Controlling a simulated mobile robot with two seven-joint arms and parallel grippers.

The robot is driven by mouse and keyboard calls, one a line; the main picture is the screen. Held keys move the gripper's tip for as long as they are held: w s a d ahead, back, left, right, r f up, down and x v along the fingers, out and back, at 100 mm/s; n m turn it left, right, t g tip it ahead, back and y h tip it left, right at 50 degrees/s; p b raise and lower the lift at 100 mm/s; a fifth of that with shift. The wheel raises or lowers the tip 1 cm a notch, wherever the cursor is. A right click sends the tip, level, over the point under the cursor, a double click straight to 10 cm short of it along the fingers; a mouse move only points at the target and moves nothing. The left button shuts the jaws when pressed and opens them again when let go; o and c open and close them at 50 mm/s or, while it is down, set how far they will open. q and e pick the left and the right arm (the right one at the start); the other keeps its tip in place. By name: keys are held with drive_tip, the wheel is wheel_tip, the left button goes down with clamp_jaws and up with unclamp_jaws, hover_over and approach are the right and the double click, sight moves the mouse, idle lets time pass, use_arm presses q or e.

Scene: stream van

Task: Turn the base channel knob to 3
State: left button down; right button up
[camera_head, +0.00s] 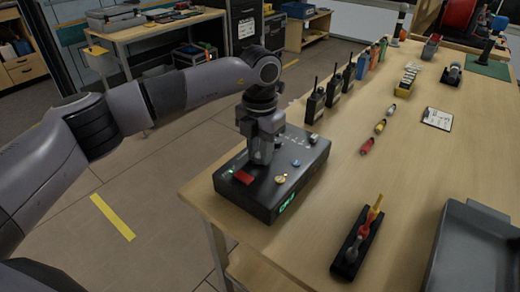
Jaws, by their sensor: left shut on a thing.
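The base unit (215,187) is a black box at the left front corner of the wooden table. Its top carries a red button (244,177), a yellow knob (281,178), a blue knob (297,162) and a small green light (230,171). Its front has a green lit display (287,203), too small to read surely. My left gripper (261,160) points down onto the top of the unit, between the red button and the blue knob. It is shut on what appears to be the channel knob, which the fingers hide. My right gripper is out of view.
Several black radios (315,105) stand behind the unit along the table's left edge. A black holder (352,245) with coloured tools stands at the front, beside a grey tray (470,250). Small red and yellow items (380,126) lie mid-table. The wood right of the unit is clear.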

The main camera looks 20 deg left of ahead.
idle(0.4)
use_arm(q)
drive_tip(key=c, duration=0.9)
unclamp_jaws()
drive_tip(key=shift+r, duration=0.1)
wheel_tip(320, 180, up, 7)
drive_tip(key=shift+r, duration=0.1)
